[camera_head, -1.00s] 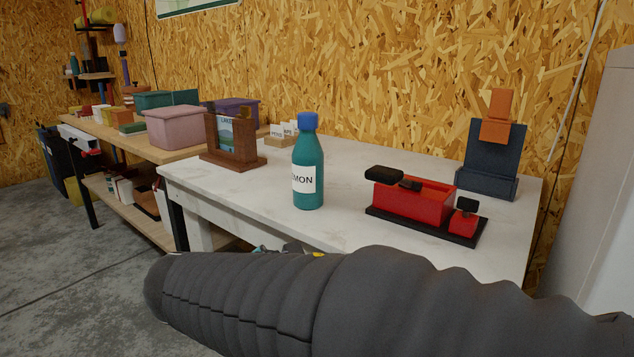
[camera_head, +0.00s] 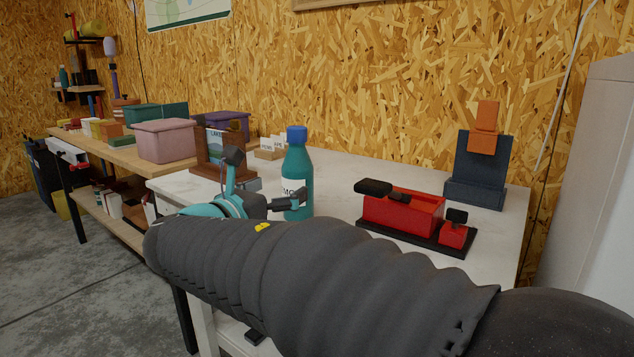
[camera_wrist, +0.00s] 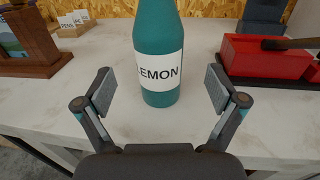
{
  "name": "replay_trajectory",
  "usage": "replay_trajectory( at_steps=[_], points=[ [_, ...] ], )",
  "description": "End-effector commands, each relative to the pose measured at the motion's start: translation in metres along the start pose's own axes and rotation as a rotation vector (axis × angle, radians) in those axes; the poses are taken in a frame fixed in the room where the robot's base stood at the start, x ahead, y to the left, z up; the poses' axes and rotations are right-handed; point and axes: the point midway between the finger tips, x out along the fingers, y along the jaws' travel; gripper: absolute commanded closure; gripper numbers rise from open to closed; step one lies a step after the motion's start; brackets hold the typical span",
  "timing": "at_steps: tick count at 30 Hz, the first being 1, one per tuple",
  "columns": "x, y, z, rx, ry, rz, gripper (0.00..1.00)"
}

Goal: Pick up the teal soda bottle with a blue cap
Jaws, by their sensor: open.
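The teal soda bottle (camera_head: 297,168) with a blue cap stands upright on the white bench top. My gripper (camera_head: 268,180) is open and empty in front of the bottle. In the wrist view the two fingers (camera_wrist: 160,91) are spread, with the bottle standing between and just beyond their tips. The cap is out of the wrist view. In the head view one finger overlaps the lower part of the bottle.
A red box on a black base (camera_head: 402,211) stands right of the bottle. A dark blue stand (camera_head: 480,172) with an orange block is behind it. A brown wooden holder (camera_head: 208,170) stands to the left.

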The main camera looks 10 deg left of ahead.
Motion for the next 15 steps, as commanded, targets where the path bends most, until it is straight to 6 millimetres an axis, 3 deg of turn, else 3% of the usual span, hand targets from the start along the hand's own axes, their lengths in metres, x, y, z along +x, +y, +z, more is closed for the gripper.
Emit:
replay_trajectory(
  at_steps=[15],
  points=[
    [0.043, 0.001, 0.000, 0.001, 0.001, -0.002, 0.05]
  ],
)
